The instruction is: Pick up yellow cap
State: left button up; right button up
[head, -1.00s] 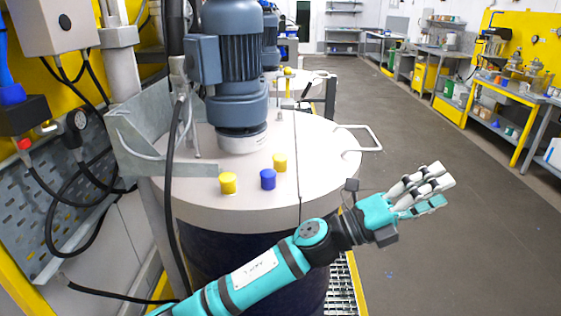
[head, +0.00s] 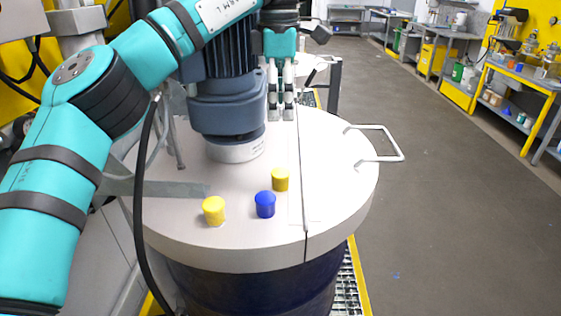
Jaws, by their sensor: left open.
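Two yellow caps stand on the white drum lid (head: 345,195). The nearer yellow cap (head: 213,211) is at the front left, and the other yellow cap (head: 280,180) is farther back, right of the middle. A blue cap (head: 265,204) stands between them, close to the rear yellow one. My left gripper (head: 282,112) hangs with its fingers pointing down, beside the motor and above the back of the lid. It is open and empty, apart from the caps and higher in the picture than the rear yellow cap. My right gripper does not show.
A grey-blue motor (head: 228,100) stands on the lid close to my left gripper. A metal handle (head: 400,145) sticks out at the lid's right edge. A black cable (head: 143,210) runs down at the left. The right part of the lid is clear.

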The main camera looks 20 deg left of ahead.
pick_arm(q)
send_over(280, 171)
notch_tip(280, 171, down, 8)
jog(key=shift+s+a+r, duration=0.1)
jog(key=shift+a, duration=0.05)
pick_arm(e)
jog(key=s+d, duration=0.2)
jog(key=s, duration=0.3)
pick_arm(q)
notch_tip(280, 171, down, 3)
jog(key=shift+f, duration=0.15)
jog(key=shift+f+p, duration=0.35)
notch_tip(280, 171, down, 4)
jog(key=shift+r+p, duration=0.15)
jog(key=shift+p, duration=0.6)
jog(key=shift+f, duration=0.35)
jog(key=shift+d, duration=0.2)
jog(key=c, duration=1)
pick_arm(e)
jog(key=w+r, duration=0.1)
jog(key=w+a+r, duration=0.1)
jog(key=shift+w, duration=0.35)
